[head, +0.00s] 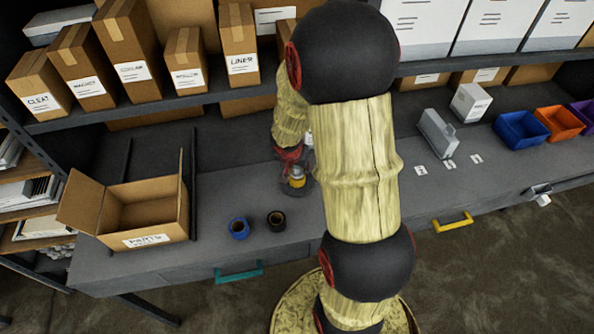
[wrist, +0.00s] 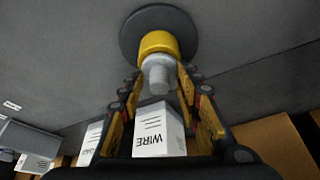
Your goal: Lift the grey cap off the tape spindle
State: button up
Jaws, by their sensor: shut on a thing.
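The tape spindle has a dark round base (wrist: 190,38) on the grey bench, with a yellow tape roll (wrist: 157,42) on it. The grey cap (wrist: 158,72) sits at the spindle's top, against the yellow roll in the wrist view. My gripper (wrist: 160,80) has its fingers on both sides of the cap and is shut on it. In the head view my gripper (head: 291,158) is above the spindle, and the yellow roll (head: 297,182) shows below it. My arm hides part of the bench there. I cannot tell whether the cap has any gap below it.
A blue roll (head: 238,228) and a black roll (head: 277,221) lie on the bench left of the spindle. An open parts carton (head: 144,240) stands farther left. A white WIRE box (wrist: 158,138) shows beyond the fingers. A loaded shelf (head: 140,108) runs above the bench's back.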

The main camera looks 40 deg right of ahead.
jog(key=shift+r, duration=0.45)
notch_tip(320, 180, up, 3)
jog(key=shift+f+p, duration=0.2)
jog(key=shift+p, duration=0.5)
jog(key=s+a+r, duration=0.9)
jog(key=s, duration=0.1)
jog(key=shift+s+r+p, duration=0.25)
jog(key=shift+s+p, duration=0.1)
jog(key=shift+p, duration=0.05)
